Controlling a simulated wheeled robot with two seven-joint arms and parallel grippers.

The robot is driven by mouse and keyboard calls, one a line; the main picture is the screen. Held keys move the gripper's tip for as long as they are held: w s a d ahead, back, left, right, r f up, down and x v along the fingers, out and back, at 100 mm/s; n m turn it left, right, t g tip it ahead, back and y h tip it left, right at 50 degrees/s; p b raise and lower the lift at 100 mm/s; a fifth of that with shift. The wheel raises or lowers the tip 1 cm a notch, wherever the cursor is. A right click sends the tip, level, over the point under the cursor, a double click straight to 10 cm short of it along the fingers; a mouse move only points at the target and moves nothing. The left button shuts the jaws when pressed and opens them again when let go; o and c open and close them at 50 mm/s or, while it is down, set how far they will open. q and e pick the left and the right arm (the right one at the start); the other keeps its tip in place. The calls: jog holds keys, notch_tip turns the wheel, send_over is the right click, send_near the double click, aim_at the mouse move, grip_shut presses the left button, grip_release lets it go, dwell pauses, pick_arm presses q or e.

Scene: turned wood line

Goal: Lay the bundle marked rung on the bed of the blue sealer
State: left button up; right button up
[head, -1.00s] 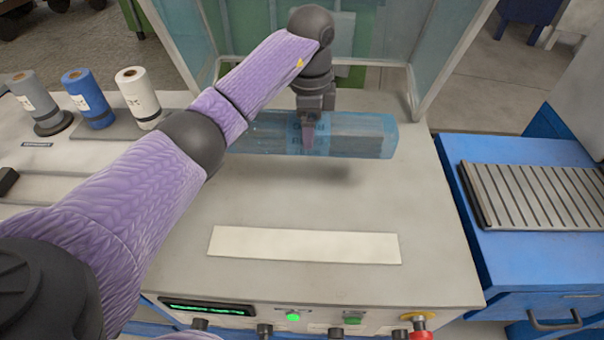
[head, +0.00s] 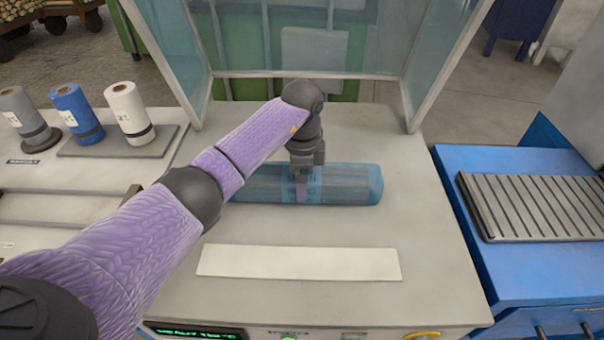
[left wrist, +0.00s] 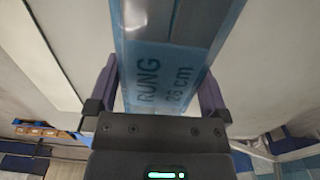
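The bundle marked rung (head: 350,186) is a long piece wrapped in clear blue film. In the left wrist view its band (left wrist: 165,75) reads "RUNG 26 cm". My left gripper (head: 302,190) points down and is shut around the bundle's middle, with a finger on each side. The bundle lies level, left to right, over the pale grey bed (head: 300,228) of the sealer, behind a white strip (head: 300,263). It is at or just above the surface; I cannot tell if it touches. My forearm hides the bundle's left end. My right gripper is not in view.
A tinted clear hood (head: 165,50) stands open behind the bed. Grey, blue and white rolls (head: 128,108) stand at the left. A blue cabinet (head: 500,158) with a slatted rack (head: 540,203) is at the right. The bed around the bundle is otherwise clear.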

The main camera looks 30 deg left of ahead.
pick_arm(q)
notch_tip(320, 180, up, 12)
jog(key=p, duration=0.3)
jog(key=shift+r, duration=0.15)
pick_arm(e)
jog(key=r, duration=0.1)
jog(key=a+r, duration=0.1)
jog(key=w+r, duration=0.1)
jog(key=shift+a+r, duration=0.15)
